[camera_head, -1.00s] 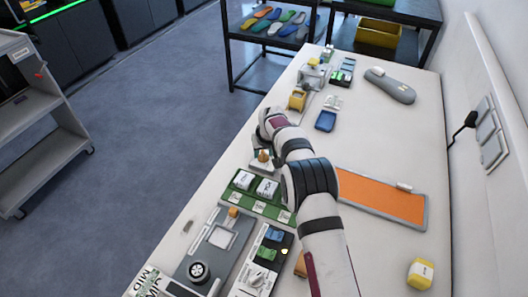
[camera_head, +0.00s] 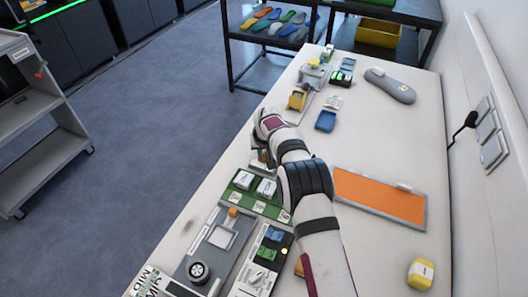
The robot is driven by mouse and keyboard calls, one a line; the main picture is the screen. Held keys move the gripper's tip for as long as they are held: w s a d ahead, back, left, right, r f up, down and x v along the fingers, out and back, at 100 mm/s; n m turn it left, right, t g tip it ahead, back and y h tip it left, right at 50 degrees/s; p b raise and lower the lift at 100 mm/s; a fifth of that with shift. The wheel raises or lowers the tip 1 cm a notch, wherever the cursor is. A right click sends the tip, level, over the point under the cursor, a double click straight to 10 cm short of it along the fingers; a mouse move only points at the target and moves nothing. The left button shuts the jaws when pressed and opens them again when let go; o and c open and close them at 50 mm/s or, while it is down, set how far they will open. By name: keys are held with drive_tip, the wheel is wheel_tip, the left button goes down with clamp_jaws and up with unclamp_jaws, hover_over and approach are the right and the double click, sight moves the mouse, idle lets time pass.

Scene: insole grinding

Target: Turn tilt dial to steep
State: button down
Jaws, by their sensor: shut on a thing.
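My arm reaches from the lower right over the bench, and its wrist bends down at the left edge. The fingers are small and mostly hidden by the wrist, and the dial's markings cannot be read. Nearer, a grey machine (camera_head: 215,243) carries a black round knob (camera_head: 199,271) and an orange piece.
The green tray (camera_head: 259,205) with white blocks lies just nearer than my gripper. A switch panel (camera_head: 262,262) stands beside the grey machine. An orange mat (camera_head: 380,197) lies to the right of my arm. Blue (camera_head: 325,121) and yellow (camera_head: 297,99) items stand farther back.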

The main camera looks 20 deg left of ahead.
drive_tip(key=c, duration=0.9)
unclamp_jaws()
drive_tip(key=v, duration=1.5)
drive_tip(key=shift+s+d+r, duration=0.1)
drive_tip(key=shift+s+r, duration=0.05)
drive_tip(key=shift+r, duration=0.2)
